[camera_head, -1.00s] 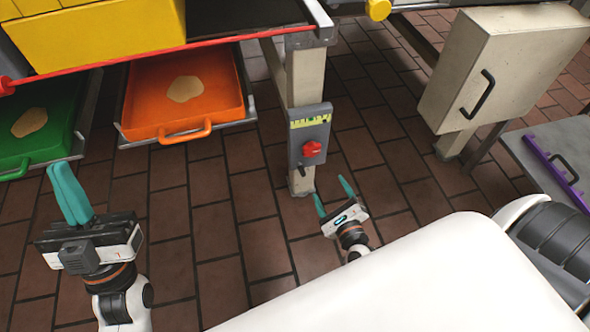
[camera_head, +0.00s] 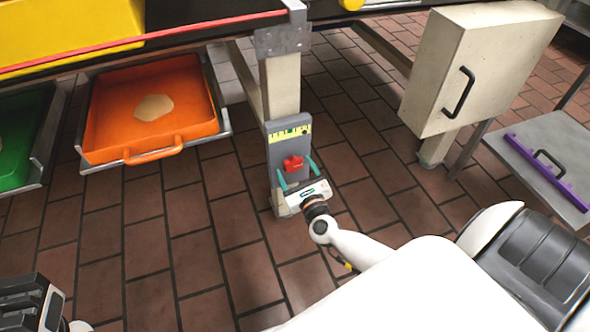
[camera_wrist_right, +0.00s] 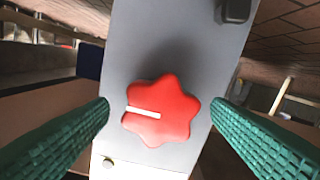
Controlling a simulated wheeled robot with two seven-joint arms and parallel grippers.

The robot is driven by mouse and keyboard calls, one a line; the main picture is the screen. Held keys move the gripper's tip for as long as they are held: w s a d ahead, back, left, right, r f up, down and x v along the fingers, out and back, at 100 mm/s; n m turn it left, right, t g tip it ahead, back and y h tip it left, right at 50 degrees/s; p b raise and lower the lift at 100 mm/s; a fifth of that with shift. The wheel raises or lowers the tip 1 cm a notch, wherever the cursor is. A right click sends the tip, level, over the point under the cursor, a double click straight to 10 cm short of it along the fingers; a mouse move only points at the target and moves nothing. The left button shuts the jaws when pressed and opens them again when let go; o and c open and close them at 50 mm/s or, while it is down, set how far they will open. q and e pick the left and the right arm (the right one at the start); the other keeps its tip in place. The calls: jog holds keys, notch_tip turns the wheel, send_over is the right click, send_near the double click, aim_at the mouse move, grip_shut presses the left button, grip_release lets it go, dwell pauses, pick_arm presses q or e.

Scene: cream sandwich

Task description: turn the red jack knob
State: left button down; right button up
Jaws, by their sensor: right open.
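The red jack knob (camera_head: 293,164) is on a grey panel (camera_head: 303,141) on the table leg. In the right wrist view the knob (camera_wrist_right: 162,109) is star-shaped with a white mark pointing left. My right gripper (camera_head: 297,173) is just in front of the panel, open, with its teal fingers on either side of the knob. In the wrist view the green fingers (camera_wrist_right: 160,108) show gaps to the knob on both sides. My left gripper (camera_head: 34,305) is only partly in view at the bottom left; its fingers are not visible.
A yellow-green level gauge (camera_head: 290,133) is above the knob. An orange tray (camera_head: 100,140) with dough and a green tray (camera_head: 20,150) sit under the table at the left. The brick floor is clear.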

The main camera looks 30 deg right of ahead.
jog(key=shift+w+d, duration=0.15)
jog(key=shift+w, duration=0.45)
jog(key=c, duration=1)
jog(key=shift+n, duration=0.4)
